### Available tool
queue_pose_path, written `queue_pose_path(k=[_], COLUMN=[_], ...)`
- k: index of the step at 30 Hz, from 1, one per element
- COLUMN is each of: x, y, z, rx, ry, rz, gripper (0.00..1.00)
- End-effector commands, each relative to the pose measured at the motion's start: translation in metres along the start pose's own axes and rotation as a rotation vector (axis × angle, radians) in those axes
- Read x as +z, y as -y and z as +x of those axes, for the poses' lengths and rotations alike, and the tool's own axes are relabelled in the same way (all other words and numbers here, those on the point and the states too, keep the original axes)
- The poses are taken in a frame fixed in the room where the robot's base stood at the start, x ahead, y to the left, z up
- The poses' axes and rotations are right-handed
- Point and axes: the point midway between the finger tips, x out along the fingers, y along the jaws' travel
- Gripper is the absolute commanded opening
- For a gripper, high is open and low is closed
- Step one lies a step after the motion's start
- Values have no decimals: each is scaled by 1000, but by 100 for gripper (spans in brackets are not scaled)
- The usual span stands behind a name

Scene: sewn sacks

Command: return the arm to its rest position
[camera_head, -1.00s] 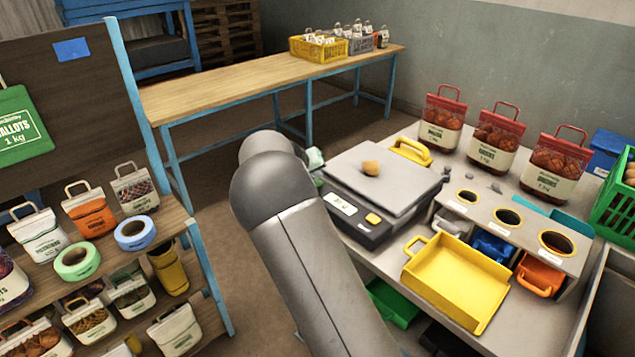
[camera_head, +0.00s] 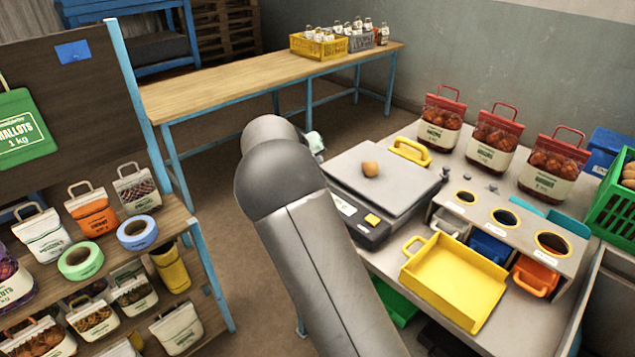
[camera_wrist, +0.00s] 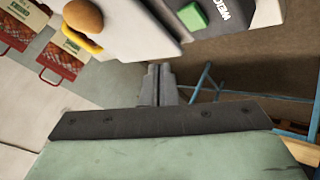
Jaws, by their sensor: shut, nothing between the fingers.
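My arm rises from the bottom middle of the head view and hides part of the scale's left side. My gripper (camera_wrist: 158,84) shows in the wrist view with its two fingers together and nothing between them. In the head view only a small pale green part of my wrist end shows behind the arm's elbow; the fingers are hidden there. The scale (camera_head: 378,185) stands on the workbench with a round brown item (camera_head: 370,169) on its plate. In the wrist view the scale (camera_wrist: 125,28) and the brown item (camera_wrist: 83,17) lie beyond my fingers, apart from them.
Three red-topped sacks (camera_head: 494,140) stand along the bench's back. A yellow tray (camera_head: 455,284) and a holed stand (camera_head: 503,217) are at the front. A green crate (camera_head: 618,205) is at right. A shelf with sacks and tape rolls (camera_head: 81,261) is at left. Open floor lies between.

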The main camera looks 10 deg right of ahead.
Motion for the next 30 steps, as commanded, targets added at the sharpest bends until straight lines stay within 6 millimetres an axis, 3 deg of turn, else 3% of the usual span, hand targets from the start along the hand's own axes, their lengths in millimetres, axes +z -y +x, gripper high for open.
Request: queue_pose_path(k=[13, 17, 20, 23, 30], x=[0, 21, 60, 112, 246], y=[0, -22, -48, -72, -95], z=[0, -7, -24, -54, -148], rx=[0, -36, -104, -200, -427], ry=[0, 58, 150, 249, 408], rz=[0, 33, 70, 99, 86], gripper=[0, 0, 0, 0, 0])
